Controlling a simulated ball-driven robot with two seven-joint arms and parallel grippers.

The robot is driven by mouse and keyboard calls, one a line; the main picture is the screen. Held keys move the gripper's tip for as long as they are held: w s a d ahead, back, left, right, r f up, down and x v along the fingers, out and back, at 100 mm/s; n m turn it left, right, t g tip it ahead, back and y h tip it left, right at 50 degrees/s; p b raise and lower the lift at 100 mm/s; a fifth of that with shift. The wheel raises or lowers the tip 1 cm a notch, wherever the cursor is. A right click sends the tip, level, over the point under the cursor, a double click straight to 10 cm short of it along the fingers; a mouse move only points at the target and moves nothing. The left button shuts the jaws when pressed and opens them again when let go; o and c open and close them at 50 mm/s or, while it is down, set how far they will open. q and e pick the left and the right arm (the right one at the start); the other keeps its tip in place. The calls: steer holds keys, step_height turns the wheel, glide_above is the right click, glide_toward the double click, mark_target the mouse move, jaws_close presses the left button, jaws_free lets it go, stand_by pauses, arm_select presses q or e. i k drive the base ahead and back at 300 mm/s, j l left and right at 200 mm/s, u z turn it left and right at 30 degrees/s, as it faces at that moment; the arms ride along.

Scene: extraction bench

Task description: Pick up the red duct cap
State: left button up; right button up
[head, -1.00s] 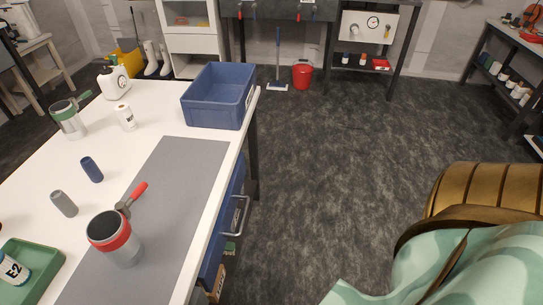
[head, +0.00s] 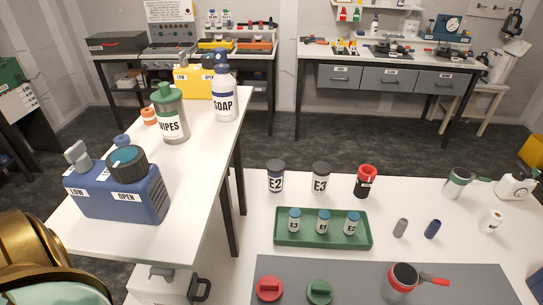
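A round red cap (head: 269,288) with a raised grip on top lies on the grey mat (head: 460,280) near the bottom edge of the head view. It looks like the red duct cap. A similar green cap (head: 319,292) lies just to its right on the same mat. Neither of my grippers is in view, so nothing shows near the red cap.
A grey pot with a red rim (head: 402,281) and red handle stands right of the caps. Behind is a green tray (head: 322,241) with small bottles. Jars E2 (head: 276,178) and E3 (head: 320,179) stand farther back. A blue box (head: 120,190) sits on the left table.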

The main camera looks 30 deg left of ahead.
mark_target(269, 288)
steer(key=k+u, duration=0.1)
steer(key=u, duration=0.4)
steer(key=k+u, duration=0.1)
steer(key=u, duration=0.35)
